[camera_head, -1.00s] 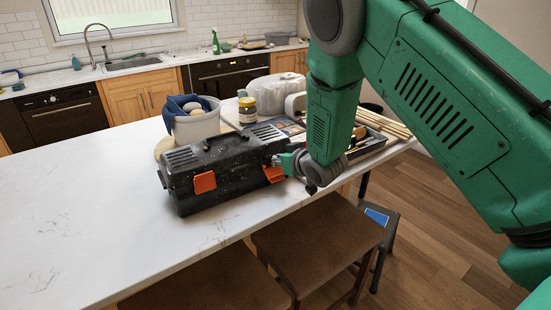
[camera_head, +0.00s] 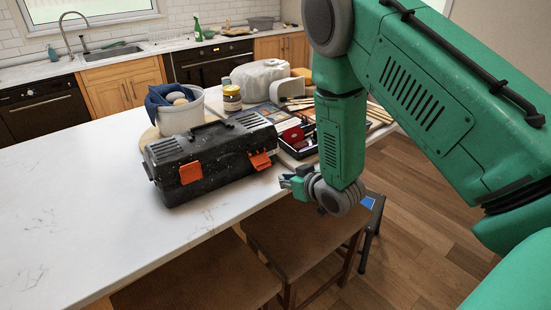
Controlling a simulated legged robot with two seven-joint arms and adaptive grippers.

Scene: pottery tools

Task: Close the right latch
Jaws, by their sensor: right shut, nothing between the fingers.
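The black toolbox (camera_head: 218,168) stands on the white counter with its lid down and handle on top. Its left orange latch (camera_head: 191,172) lies flat against the front. Its right orange latch (camera_head: 260,161) looks tilted, its lower end standing out from the front face. My right gripper (camera_head: 285,182) is shut and empty, just right of and below the right latch, by the counter's front edge. A gap shows between it and the latch. My left gripper is not in view.
Behind the toolbox are a white bucket (camera_head: 181,117) with a blue cloth, a jar (camera_head: 232,98) and a bag of clay (camera_head: 262,80). A tray of tools (camera_head: 298,141) lies to its right. Stools (camera_head: 300,235) stand below the front edge. The counter's left side is clear.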

